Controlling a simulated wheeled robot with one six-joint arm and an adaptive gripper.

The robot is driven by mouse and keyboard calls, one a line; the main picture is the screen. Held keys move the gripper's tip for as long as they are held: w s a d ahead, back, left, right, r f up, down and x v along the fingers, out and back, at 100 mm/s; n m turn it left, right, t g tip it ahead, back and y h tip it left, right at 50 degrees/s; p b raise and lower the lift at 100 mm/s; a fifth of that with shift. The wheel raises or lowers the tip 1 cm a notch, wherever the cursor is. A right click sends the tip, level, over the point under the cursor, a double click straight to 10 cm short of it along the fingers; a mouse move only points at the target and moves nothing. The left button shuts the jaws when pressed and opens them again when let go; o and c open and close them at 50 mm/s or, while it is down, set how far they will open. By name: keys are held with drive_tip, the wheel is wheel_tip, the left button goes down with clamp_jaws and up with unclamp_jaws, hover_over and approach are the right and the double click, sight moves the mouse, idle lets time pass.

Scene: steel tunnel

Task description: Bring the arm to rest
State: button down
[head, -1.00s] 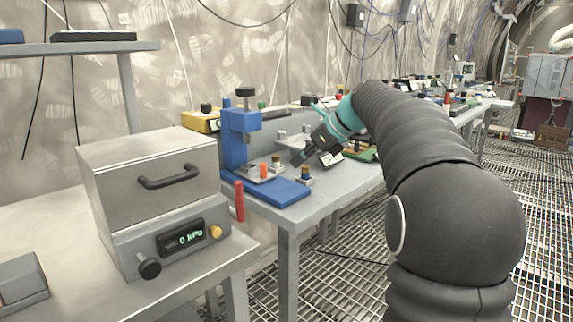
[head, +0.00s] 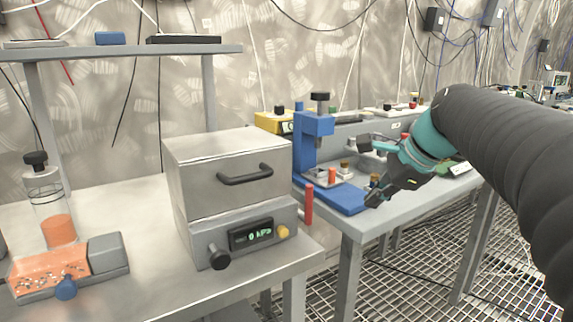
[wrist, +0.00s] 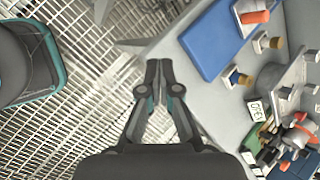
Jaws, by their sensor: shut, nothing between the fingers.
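My arm reaches in from the right of the head view, with teal bands near the wrist. My gripper (head: 378,192) hangs in front of the blue press (head: 312,145), near the front of the grey bench (head: 345,228). In the wrist view the two dark fingertips (wrist: 158,68) meet with nothing between them. They appear over the bench edge and the floor grating. Whether the fingers touch anything below cannot be told.
A steel box with a handle (head: 225,175) and a lit display stands left of the press. A red lever (head: 309,204) stands beside it. Grated floor (head: 410,285) is open at lower right.

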drive_tip(key=s+a+f+n+h, duration=0.1)
drive_tip(key=s+f+n+h, duration=0.1)
drive_tip(key=s+f+n, duration=0.6)
drive_tip(key=s+a+f+n+h, duration=0.1)
drive_tip(key=s+f+n+h, duration=0.1)
drive_tip(key=s+f+n, duration=0.7)
drive_tip(key=s+n, duration=0.1)
drive_tip(key=s, duration=0.4)
drive_tip(key=shift+a+f, duration=0.1)
idle(0.4)
